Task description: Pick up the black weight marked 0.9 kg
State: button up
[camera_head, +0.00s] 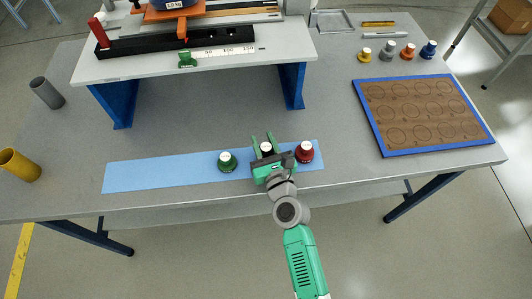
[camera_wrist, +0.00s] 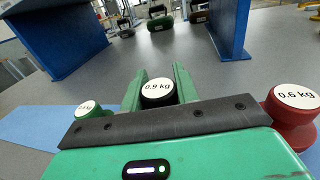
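The black weight (camera_head: 266,148) has a white top, and the wrist view shows it marked 0.9 kg (camera_wrist: 158,91). It stands upright on or just above the blue strip (camera_head: 150,174). My gripper (camera_head: 264,140) is low over the strip, its two green fingers on either side of this weight. In the wrist view my gripper (camera_wrist: 158,82) has the weight between its fingers, with little or no gap. Whether they press on it cannot be told. The weight's lower part is hidden by my gripper.
A green weight (camera_head: 227,161) stands close on the left, and a red weight (camera_head: 305,152) marked 0.6 kg close on the right. Behind are a raised white bench (camera_head: 215,65) on blue legs and, at right, a brown board (camera_head: 420,112) with ringed places. The grey table between is clear.

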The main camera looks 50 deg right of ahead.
grip_shut()
jog(key=shift+r, duration=0.1)
